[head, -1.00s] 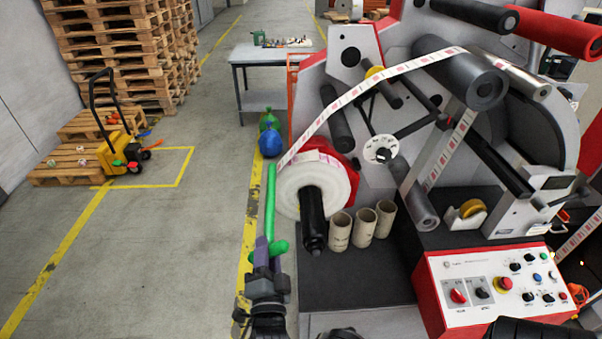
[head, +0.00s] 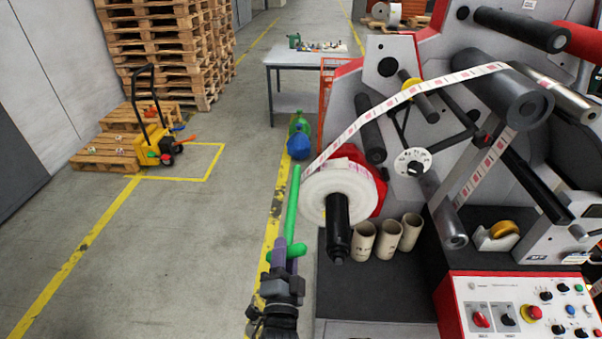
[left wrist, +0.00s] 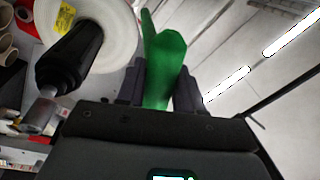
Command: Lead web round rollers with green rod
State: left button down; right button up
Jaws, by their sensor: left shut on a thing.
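My left gripper (head: 284,262) is shut on the green rod (head: 292,205), which stands nearly upright with a short crosspiece low down. The rod also shows between the fingers in the left wrist view (left wrist: 164,65). The rod's top is just left of the white label roll (head: 335,190); whether they touch I cannot tell. The printed web (head: 400,98) rises from the roll to the large dark grey roller (head: 520,100) at upper right. A strip of web (head: 480,172) runs down from there toward a lower grey roller (head: 450,225). My right gripper is not in view.
Three cardboard cores (head: 387,240) stand on the dark deck beside the roll's black spindle (head: 338,225). A tape dispenser (head: 497,235) and a red-edged control panel (head: 520,305) are at right. Open floor lies left, with a yellow pallet truck (head: 160,145) and pallets (head: 105,150) further off.

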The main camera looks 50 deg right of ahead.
pick_arm(q)
jog(key=shift+w+a+r, duration=0.2)
jog(key=shift+w+r, duration=0.05)
jog(key=shift+r, duration=0.1)
jog(key=shift+p, duration=0.3)
jog(key=shift+s+a, duration=0.15)
jog(key=shift+a, duration=0.1)
jog(key=r+p+v, duration=0.2)
jog(key=p+v, duration=0.5)
jog(key=v, duration=0.7)
jog(key=a+r+p+v, duration=0.1)
jog(key=p+v, duration=0.6)
jog(key=v, duration=0.7)
jog(key=shift+r+p, duration=0.3)
jog(key=shift+r, duration=0.1)
